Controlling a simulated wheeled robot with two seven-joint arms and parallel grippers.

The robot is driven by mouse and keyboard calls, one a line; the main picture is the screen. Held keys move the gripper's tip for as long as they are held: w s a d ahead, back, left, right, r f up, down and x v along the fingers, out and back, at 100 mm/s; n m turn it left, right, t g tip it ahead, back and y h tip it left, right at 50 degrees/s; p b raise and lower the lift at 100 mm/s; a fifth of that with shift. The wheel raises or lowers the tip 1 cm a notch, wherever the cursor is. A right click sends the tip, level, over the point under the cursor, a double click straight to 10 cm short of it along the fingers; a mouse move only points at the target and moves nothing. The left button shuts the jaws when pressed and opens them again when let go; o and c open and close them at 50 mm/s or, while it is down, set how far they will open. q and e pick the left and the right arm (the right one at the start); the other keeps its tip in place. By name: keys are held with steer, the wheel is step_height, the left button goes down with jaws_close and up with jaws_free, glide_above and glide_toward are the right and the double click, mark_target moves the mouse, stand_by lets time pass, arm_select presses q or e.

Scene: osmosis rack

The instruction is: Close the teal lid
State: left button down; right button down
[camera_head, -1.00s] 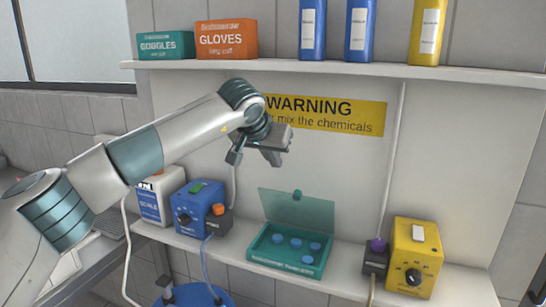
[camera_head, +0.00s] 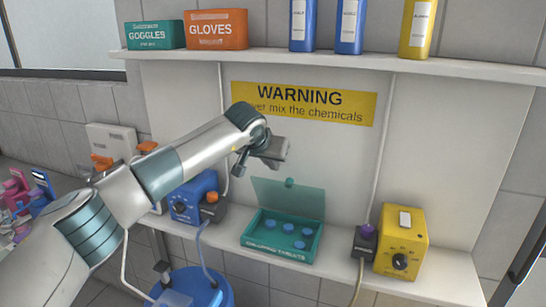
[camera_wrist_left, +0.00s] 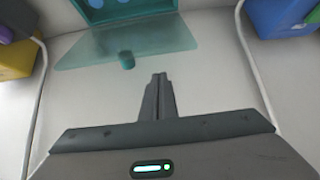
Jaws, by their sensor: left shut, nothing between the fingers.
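The teal lid (camera_head: 289,200) is see-through and stands raised at the back of the teal box (camera_head: 253,241), with a small round knob on it. Several blue tablets lie in the open box. In the left wrist view the lid (camera_wrist_left: 110,48) shows at the top with its knob, and the box (camera_wrist_left: 135,12) is beyond it. My left gripper (camera_head: 270,162) is shut and empty, above and slightly left of the lid, apart from it. In the left wrist view its fingers (camera_wrist_left: 158,85) are together, just below the knob in the picture. My right gripper is not in view.
A blue device (camera_head: 193,198) stands left of the box on the shelf, and a yellow device (camera_head: 401,241) with a dark purple-topped switch (camera_head: 366,241) stands right. An upper shelf (camera_head: 330,61) holds boxes and bottles. A blue drum (camera_head: 213,290) is below.

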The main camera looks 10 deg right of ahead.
arm_select(q)
steer(key=shift+s+a+f+p, duration=0.25)
steer(key=shift+s+a+p, duration=0.15)
steer(key=shift+s, duration=0.15)
steer(key=shift+s+a+f+p, duration=0.25)
steer(key=shift+s+a, duration=0.1)
steer(key=shift+s, duration=0.2)
steer(key=shift+f, duration=0.1)
